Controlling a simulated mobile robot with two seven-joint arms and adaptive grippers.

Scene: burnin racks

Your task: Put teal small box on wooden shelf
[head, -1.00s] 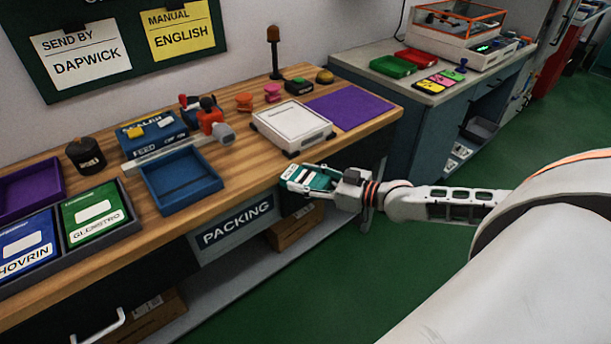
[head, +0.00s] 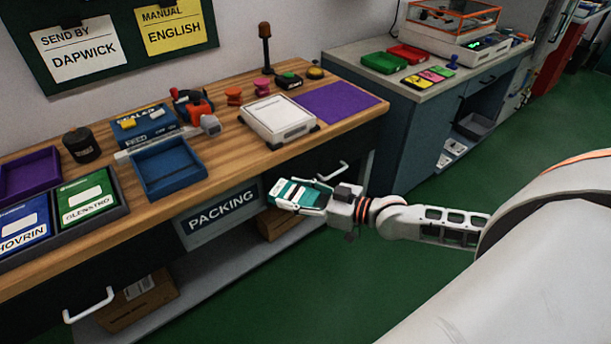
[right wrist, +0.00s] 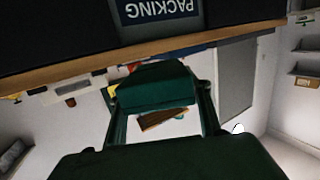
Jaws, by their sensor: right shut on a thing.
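The teal small box (head: 290,193), with white on its top, is held between the fingers of my right gripper (head: 302,194). The gripper is shut on it in front of the packing bench, clear of its front edge. In the right wrist view a dark green box face (right wrist: 155,85) shows between the two fingers. I cannot clearly pick out a separate wooden shelf in either view. My left gripper is not in view.
The wooden bench top (head: 225,165) carries a blue tray (head: 168,168), a white scale (head: 277,120), a purple mat (head: 338,103) and boxes in a dark tray. A grey-topped counter (head: 385,68) stands to the right. Green floor (head: 300,290) is open before the bench.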

